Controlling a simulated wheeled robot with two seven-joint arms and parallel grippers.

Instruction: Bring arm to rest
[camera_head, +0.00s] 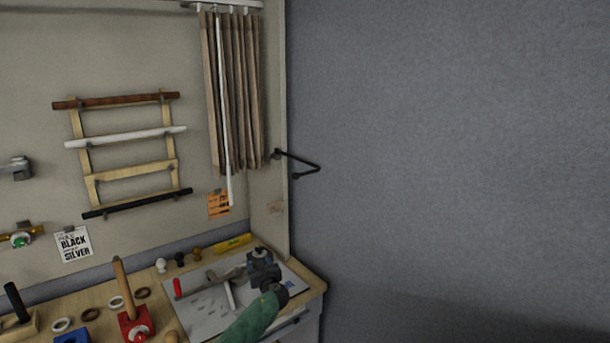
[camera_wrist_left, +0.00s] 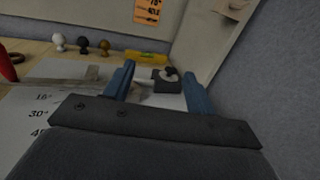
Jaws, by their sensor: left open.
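My left arm (camera_head: 252,322) comes in from the bottom of the head view, over the right end of the workbench. Its left gripper (camera_head: 261,254) is above the far right part of a white board (camera_head: 205,308). In the left wrist view the two blue fingers of the left gripper (camera_wrist_left: 157,69) are spread apart with nothing clasped. A small dark block with a grey rounded part (camera_wrist_left: 166,84) shows beyond and between the fingers; I cannot tell how far off it is. My right gripper is in neither view.
Behind stand small knobs (camera_head: 161,265) and a yellow level (camera_head: 233,243). A red-handled tool (camera_head: 178,287) lies on the board. Left are a red base with a wooden post (camera_head: 122,288) and several rings. A black wall hook (camera_head: 303,160) juts out above. The right side is bare grey wall.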

